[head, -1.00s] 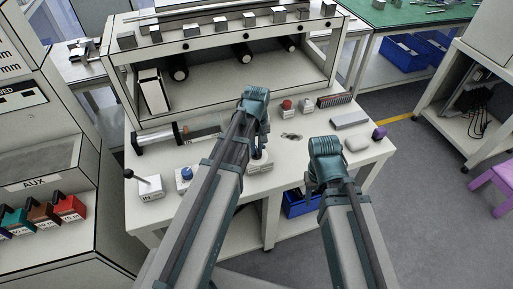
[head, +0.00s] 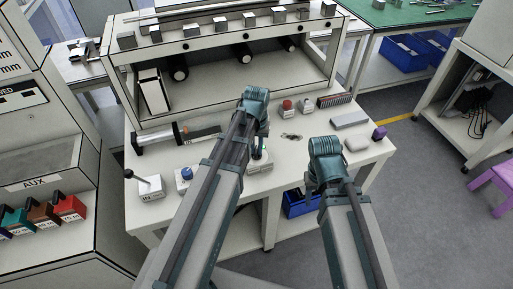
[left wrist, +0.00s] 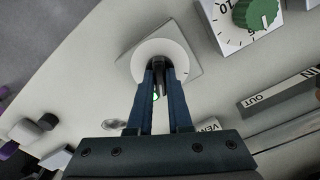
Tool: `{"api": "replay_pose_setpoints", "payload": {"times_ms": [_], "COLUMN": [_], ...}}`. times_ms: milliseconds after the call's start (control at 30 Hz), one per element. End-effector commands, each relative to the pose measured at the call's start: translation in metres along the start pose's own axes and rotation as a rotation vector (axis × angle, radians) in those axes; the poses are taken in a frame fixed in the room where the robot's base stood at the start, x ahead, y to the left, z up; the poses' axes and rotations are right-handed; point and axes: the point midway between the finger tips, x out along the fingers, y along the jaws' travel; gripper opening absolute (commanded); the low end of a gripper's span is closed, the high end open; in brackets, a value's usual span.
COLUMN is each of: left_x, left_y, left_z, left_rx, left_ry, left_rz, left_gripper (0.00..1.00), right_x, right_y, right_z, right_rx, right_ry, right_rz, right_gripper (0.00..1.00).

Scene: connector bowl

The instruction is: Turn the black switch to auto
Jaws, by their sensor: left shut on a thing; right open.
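The black switch (left wrist: 158,64) stands on a white round dial on a square plate in the left wrist view. My left gripper (left wrist: 159,72) is shut on it, one blue finger on each side. The fingers hide most of the switch, and I cannot read its setting. In the head view my left gripper (head: 259,155) is over the white switch box (head: 262,167) at the table's front edge; the switch itself is hidden there. My right gripper (head: 309,186) is open and apart from the table items, near the front edge; its fingers are mostly hidden.
A green dial knob (left wrist: 257,12) is close beside the switch. A blue-knob box (head: 184,175) and a lever box (head: 150,187) stand to the left. A red-button box (head: 287,107) and a grey block (head: 350,121) lie behind and to the right.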

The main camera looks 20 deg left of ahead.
Motion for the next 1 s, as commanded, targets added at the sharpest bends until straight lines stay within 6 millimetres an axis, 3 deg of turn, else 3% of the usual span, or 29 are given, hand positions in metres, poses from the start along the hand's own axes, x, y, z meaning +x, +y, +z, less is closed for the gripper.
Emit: {"api": "replay_pose_setpoints", "payload": {"times_ms": [400,1000], "left_x": [0.0001,0.0001], "left_y": [0.0000,0.0001], "left_z": [0.0002,0.0003], "left_rx": [0.234,0.293], "left_ry": [0.000,0.000], "left_rz": [0.000,0.000], "left_gripper": [0.00,0.00], "right_x": [0.0001,0.0001], "right_y": [0.0000,0.0000], "right_z": [0.0000,0.0000], "right_rx": [0.000,0.000], "right_ry": [0.000,0.000], "right_rz": [0.000,0.000], "right_gripper": [0.50,0.50]}}
